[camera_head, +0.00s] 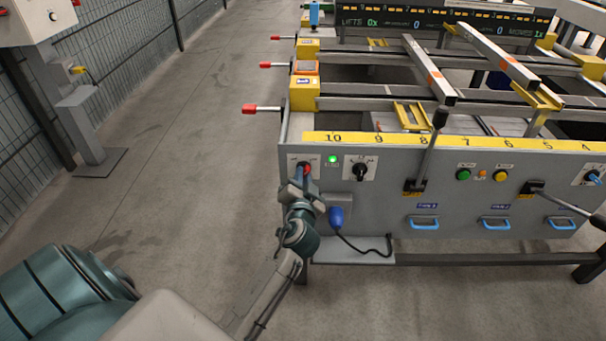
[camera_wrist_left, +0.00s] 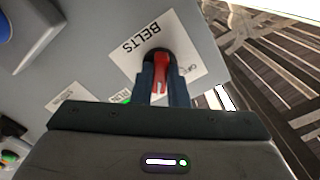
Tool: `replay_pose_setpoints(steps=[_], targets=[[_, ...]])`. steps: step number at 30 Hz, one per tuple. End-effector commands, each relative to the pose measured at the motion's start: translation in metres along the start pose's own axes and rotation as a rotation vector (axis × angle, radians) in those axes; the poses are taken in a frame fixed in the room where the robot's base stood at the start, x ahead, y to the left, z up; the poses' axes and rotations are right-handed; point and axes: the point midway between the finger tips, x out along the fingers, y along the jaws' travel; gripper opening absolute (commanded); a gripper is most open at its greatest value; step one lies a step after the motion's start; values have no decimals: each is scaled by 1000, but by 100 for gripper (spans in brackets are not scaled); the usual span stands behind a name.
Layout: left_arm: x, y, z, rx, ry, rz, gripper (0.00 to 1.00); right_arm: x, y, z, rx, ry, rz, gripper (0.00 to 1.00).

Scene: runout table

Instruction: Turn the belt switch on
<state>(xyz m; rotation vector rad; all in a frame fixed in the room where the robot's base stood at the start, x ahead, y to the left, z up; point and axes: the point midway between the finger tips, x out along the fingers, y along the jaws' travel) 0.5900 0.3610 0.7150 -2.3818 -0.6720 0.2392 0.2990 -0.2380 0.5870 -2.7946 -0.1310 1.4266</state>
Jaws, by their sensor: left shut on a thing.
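The belt switch is a red knob (camera_head: 305,168) on the upper left of the grey front panel (camera_head: 390,210). In the left wrist view the red knob (camera_wrist_left: 160,74) sits on a white plate (camera_wrist_left: 135,58) lettered BELTS. My left gripper (camera_head: 301,181) is at the panel, and in the left wrist view its two dark fingers (camera_wrist_left: 161,90) are closed around the red knob. A green lamp (camera_head: 332,159) beside the switch is lit. The fingers hide part of the knob, and its exact setting is hard to tell. My right gripper is not in view.
A black rotary knob (camera_head: 359,171) is right of the lamp. A blue plug (camera_head: 336,216) with a black cable hangs below. A black-handled lever (camera_head: 429,146) stands further right. Red-tipped levers (camera_head: 262,109) stick out left of the table.

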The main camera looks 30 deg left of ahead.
Motion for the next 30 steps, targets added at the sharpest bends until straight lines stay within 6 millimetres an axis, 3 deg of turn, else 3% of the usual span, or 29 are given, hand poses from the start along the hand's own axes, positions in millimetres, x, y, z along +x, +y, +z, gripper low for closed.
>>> replay_pose_setpoints(steps=[9,24,25,27,30], targets=[[0,-1,-1,103,2,-1,0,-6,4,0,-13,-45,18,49],[0,0,-1,120,3,-1,0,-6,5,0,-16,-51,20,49],[0,0,-1,120,3,-1,18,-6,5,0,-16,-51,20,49],[0,0,-1,120,3,-1,31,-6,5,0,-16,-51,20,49],[0,0,-1,119,2,-1,35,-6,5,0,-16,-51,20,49]])
